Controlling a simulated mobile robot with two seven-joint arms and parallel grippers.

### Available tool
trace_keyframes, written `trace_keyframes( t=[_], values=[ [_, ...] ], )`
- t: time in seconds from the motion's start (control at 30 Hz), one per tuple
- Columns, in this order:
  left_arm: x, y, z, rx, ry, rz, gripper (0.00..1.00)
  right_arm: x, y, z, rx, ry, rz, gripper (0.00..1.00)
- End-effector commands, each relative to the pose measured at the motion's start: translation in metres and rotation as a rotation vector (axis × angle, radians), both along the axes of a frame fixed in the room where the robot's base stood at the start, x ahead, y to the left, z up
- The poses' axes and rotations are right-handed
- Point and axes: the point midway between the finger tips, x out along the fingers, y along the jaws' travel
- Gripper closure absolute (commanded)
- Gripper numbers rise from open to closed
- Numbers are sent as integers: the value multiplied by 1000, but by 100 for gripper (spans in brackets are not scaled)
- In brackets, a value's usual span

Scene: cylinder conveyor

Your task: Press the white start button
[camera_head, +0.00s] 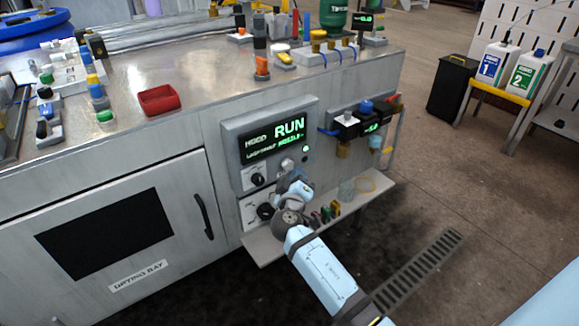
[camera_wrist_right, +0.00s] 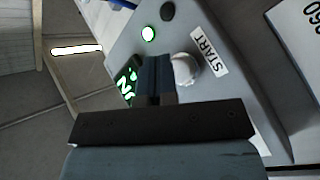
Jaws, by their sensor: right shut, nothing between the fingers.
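The white start button (camera_head: 287,164) is a round knob on the grey control panel (camera_head: 229,130), below the lit display (camera_head: 272,139). In the right wrist view the white button (camera_wrist_right: 187,69) sits beside the "START" label (camera_wrist_right: 209,50). My right gripper (camera_head: 293,178) is just in front of the panel, close below the button. Its fingers (camera_wrist_right: 155,70) are shut and empty, and their tips overlap the button's left edge in the wrist view. I cannot tell whether they touch it. My left gripper is not in view.
A green lamp (camera_head: 305,149) glows beside the button; the display reads "RUN". Black dials (camera_head: 258,180) sit to the left. A shelf (camera_head: 264,247) with small parts lies below. A valve block (camera_head: 347,130) juts out at right. Open floor lies farther right.

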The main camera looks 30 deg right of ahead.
Motion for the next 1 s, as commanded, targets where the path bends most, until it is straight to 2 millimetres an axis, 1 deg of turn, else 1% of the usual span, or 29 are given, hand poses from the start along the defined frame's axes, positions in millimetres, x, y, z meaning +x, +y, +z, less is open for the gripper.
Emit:
trace_keyframes(
  t=[0.27,0.7,0.8,1.0],
  values=[
    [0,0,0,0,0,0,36,-2,0,0,0,0,0,100],
    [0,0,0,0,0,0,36,-43,-4,0,-1,1,0,100],
    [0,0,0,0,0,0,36,-48,-4,0,-1,1,0,100],
    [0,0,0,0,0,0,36,-50,-4,0,-1,0,-1,100]
  ],
)
